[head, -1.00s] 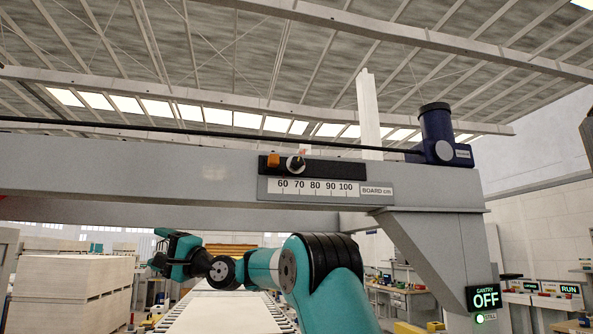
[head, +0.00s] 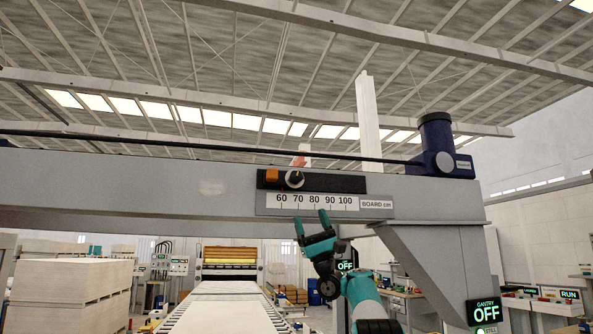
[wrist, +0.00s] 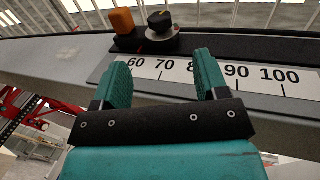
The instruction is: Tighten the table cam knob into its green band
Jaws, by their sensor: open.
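A black knob on a pale round collar (head: 295,179) sits on a dark rail on the grey gantry beam, just right of an orange block (head: 271,176). In the wrist view the knob (wrist: 160,22) is near the top, beyond the fingertips and apart from them. It stands over the left part of the scale, near 60 to 70. I see no green band, and I cannot tell whether this is the table cam knob. My gripper (head: 312,221) is open and empty, pointing up below the scale; its two teal fingers also show in the wrist view (wrist: 160,72).
A white scale plate marked 60 to 100 (head: 325,202) is fixed under the dark rail (head: 350,183). A blue motor (head: 437,145) stands at the beam's right. A panel reads GANTRY OFF (head: 486,312). Stacked boards (head: 70,290) lie at lower left.

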